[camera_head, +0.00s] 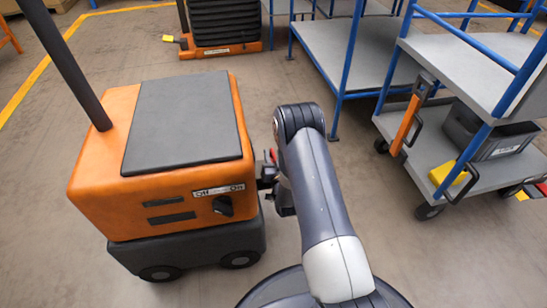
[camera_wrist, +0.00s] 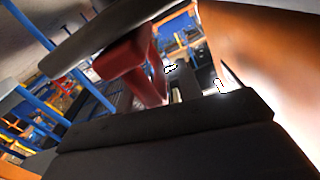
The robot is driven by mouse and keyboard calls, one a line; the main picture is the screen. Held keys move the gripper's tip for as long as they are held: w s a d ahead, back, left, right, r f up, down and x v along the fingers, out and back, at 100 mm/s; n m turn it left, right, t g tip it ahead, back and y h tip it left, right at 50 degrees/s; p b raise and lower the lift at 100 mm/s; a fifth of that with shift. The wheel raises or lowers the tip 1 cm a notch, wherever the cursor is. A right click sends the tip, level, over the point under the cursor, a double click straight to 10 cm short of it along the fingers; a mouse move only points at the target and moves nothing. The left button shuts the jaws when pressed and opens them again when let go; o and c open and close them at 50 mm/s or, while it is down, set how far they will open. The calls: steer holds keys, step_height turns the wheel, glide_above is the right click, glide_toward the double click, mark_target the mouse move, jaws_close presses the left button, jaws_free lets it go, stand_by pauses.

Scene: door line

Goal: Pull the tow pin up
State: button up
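An orange tug (camera_head: 165,165) with a dark grey lid stands at the left of the head view. My gripper (camera_head: 268,178) is beside its right side, mostly hidden by my arm. A small red part shows there in the head view (camera_head: 272,156). In the wrist view it is a blocky red handle (camera_wrist: 130,68), likely the tow pin's. It lies between the two dark fingers of my gripper (camera_wrist: 150,75). The fingers are well apart, and background shows between them beside the handle. The handle's ends are partly hidden by the fingers; I see no clear grip on it.
A blue-framed cart (camera_head: 470,165) with a black bin (camera_head: 490,130) and a yellow block (camera_head: 447,175) stands at the right. A blue-framed table (camera_head: 345,50) is behind. Another orange machine (camera_head: 222,48) stands at the back. Grey floor is clear between.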

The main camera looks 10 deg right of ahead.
steer(key=shift+w, duration=0.15)
steer(key=shift+c, duration=0.2)
jaws_close()
stand_by(0.3)
